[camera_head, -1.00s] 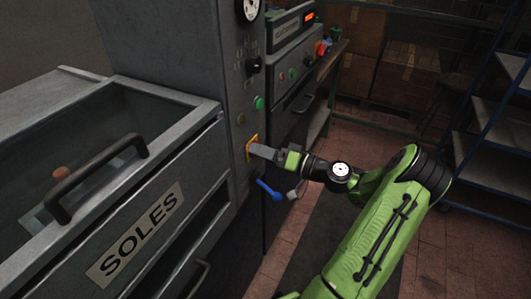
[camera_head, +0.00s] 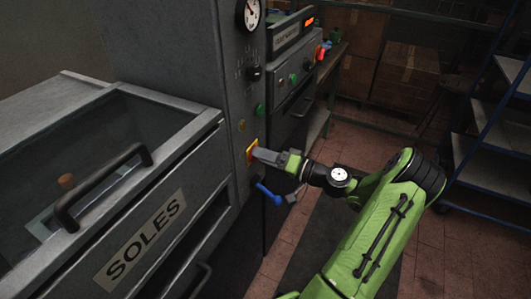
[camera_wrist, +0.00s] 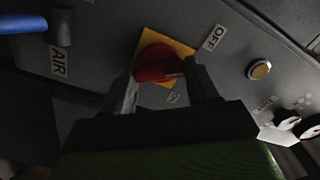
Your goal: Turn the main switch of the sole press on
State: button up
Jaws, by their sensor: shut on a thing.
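The main switch is a red rotary knob (camera_wrist: 155,64) on a yellow plate (camera_wrist: 181,48) in the wrist view. An OFF label (camera_wrist: 214,37) sits at the plate's upper right; a small, unreadable label (camera_wrist: 173,98) lies below the knob. A pale mark on the knob points to the lower right, between these labels. My gripper (camera_wrist: 164,78) is shut on the knob, one finger on each side. In the head view my gripper (camera_head: 259,154) reaches from the right to the yellow plate (camera_head: 251,151) on the press column; the knob is hidden there.
A blue lever (camera_head: 269,193) hangs just below my gripper; its blue handle (camera_wrist: 22,24) is near the AIR label (camera_wrist: 59,61). A yellowish button (camera_wrist: 260,70) is on the panel. The SOLES drawer (camera_head: 140,238) is at left. A shelf rack (camera_head: 490,130) stands at right.

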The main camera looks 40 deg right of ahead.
jog(key=shift+f+m+p, duration=0.15)
jog(key=shift+m+p, duration=5.25)
jog(key=shift+m, duration=2.5)
jog(key=o, duration=1.1)
jog(key=shift+c, duration=0.2)
jog(key=v, duration=1.5)
jog(key=shift+s, duration=0.35)
